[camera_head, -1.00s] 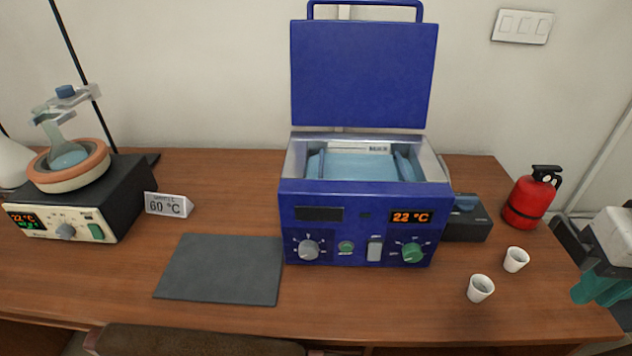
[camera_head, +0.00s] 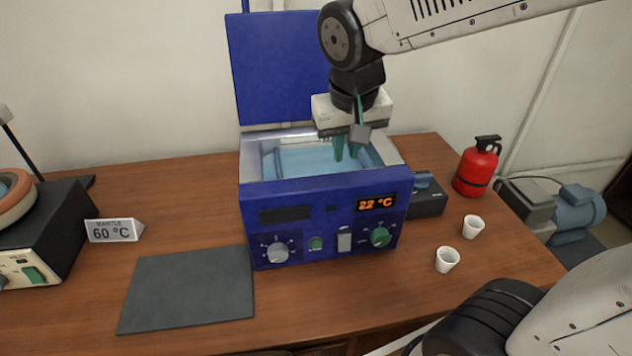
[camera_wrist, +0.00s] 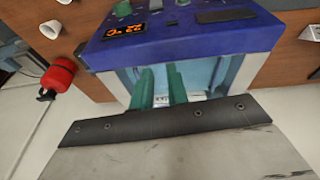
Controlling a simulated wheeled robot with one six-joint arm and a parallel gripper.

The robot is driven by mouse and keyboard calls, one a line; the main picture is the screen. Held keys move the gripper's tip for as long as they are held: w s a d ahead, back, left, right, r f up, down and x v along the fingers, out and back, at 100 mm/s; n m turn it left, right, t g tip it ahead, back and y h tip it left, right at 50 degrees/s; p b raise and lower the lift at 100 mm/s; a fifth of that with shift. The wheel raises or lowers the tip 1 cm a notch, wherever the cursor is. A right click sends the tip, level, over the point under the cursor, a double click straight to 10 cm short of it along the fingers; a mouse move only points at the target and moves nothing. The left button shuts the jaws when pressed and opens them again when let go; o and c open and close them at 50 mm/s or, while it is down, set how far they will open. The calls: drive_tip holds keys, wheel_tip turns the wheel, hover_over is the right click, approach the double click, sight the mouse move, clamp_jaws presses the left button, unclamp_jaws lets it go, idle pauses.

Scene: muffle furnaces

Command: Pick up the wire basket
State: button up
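The blue water bath (camera_head: 335,212) stands on the bench with its lid (camera_head: 280,75) raised and pale blue water (camera_head: 300,160) inside. I cannot make out a wire basket clearly in either current view; my gripper and the bath's front wall hide part of the inside. My gripper (camera_head: 347,152) points down over the right part of the bath opening, with its green fingertips at about rim level. The wrist view shows the two fingers (camera_wrist: 161,88) apart with a narrow gap, over the opening. I see nothing clearly held between them.
A grey mat (camera_head: 188,288) lies left of the bath. A heating mantle unit (camera_head: 45,230) and a 60 °C sign (camera_head: 113,230) are farther left. A dark box (camera_head: 428,203), two white cups (camera_head: 447,259) and a red extinguisher (camera_head: 477,167) are on the right. The raised lid is close behind my gripper.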

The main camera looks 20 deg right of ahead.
drive_tip(key=t, duration=0.2)
approach(278, 160)
drive_tip(key=shift+m, duration=0.3)
drive_tip(key=x, duration=0.4)
drive_tip(key=shift+d+f, duration=0.2)
drive_tip(key=shift+f, duration=0.05)
drive_tip(key=shift+w+a+f, duration=0.1)
drive_tip(key=shift+w+f, duration=0.15)
drive_tip(key=x, duration=0.7)
drive_tip(key=shift+f, duration=0.2)
drive_tip(key=shift+f, duration=0.25)
clamp_jaws()
